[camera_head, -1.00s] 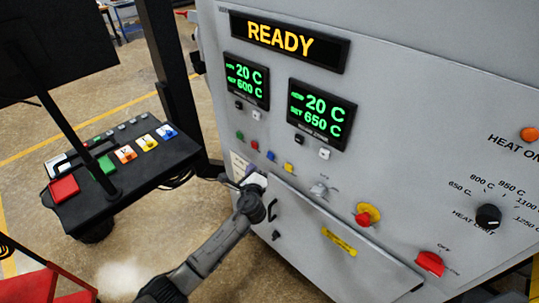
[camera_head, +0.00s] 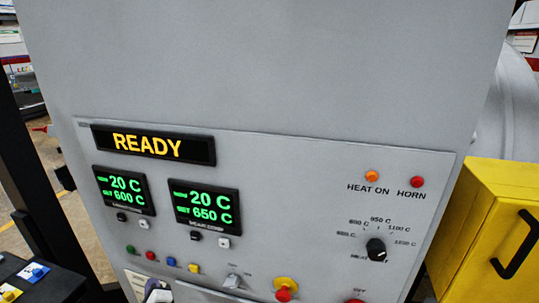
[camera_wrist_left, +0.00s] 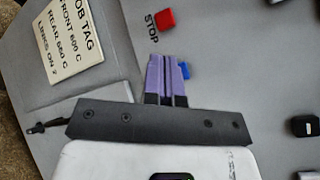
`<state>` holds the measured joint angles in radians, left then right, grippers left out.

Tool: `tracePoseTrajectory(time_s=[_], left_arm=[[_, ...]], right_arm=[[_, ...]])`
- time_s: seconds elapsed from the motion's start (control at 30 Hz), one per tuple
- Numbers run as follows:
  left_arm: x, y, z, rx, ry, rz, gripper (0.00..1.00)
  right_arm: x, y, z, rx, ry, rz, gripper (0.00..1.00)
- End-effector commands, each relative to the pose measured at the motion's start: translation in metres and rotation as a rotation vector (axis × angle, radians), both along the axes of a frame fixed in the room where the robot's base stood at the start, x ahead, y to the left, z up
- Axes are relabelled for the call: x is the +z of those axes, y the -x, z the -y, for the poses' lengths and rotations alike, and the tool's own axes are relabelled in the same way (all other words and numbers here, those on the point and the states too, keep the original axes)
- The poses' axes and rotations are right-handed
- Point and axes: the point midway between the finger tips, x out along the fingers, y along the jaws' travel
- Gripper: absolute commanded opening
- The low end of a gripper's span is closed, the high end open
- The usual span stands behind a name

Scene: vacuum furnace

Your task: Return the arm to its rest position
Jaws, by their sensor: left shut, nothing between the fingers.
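My left gripper (camera_wrist_left: 167,62) shows in the left wrist view with its two purple fingers together and nothing between them. The fingers point at the grey furnace panel, close to the red STOP button (camera_wrist_left: 166,19) and a blue button (camera_wrist_left: 185,70) that the fingers partly cover. I cannot tell whether the fingertips touch the panel. In the head view only a small pale part of my left wrist (camera_head: 158,292) shows at the bottom edge; the rest of that arm is out of the picture. My right gripper is in neither view.
The furnace panel (camera_head: 300,190) shows READY on its display (camera_head: 152,145). A rotary knob (camera_head: 376,249) and a red-and-yellow button (camera_head: 285,288) stick out. A yellow cabinet (camera_head: 490,215) stands right. A job tag (camera_wrist_left: 75,40) hangs beside the gripper; a black console (camera_head: 40,285) stands left.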

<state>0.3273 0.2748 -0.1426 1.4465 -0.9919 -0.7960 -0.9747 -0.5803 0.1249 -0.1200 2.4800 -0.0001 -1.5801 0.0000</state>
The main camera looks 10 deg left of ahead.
Motion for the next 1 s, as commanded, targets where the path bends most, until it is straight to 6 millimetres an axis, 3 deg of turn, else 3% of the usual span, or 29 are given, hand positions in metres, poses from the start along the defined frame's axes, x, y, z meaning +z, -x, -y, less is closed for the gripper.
tracePoseTrajectory(time_s=[0.23, 0.37, 0.47, 0.63, 0.77, 0.9, 1.0], left_arm=[[-0.013, 0.015, -0.013, 0.161, 0.315, 0.153, 0.00], [-0.004, 0.026, -0.008, 0.273, 0.602, 0.290, 0.00], [0.014, 0.036, 0.008, 0.343, 0.858, 0.404, 0.00], [0.046, 0.061, 0.052, 0.407, 1.265, 0.503, 0.00], [0.044, 0.110, 0.101, 0.452, 1.541, 0.438, 0.00], [0.025, 0.190, 0.152, 0.474, 1.735, 0.246, 0.00], [0.010, 0.242, 0.174, 0.488, 1.805, 0.146, 0.00]], right_arm=[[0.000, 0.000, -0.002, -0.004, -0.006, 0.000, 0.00], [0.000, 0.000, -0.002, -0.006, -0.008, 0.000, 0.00], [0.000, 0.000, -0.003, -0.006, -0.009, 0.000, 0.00], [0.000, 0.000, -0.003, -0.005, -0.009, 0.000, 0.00], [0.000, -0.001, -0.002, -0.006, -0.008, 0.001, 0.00], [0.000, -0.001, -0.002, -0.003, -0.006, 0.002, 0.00], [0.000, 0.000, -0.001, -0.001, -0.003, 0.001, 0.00]])
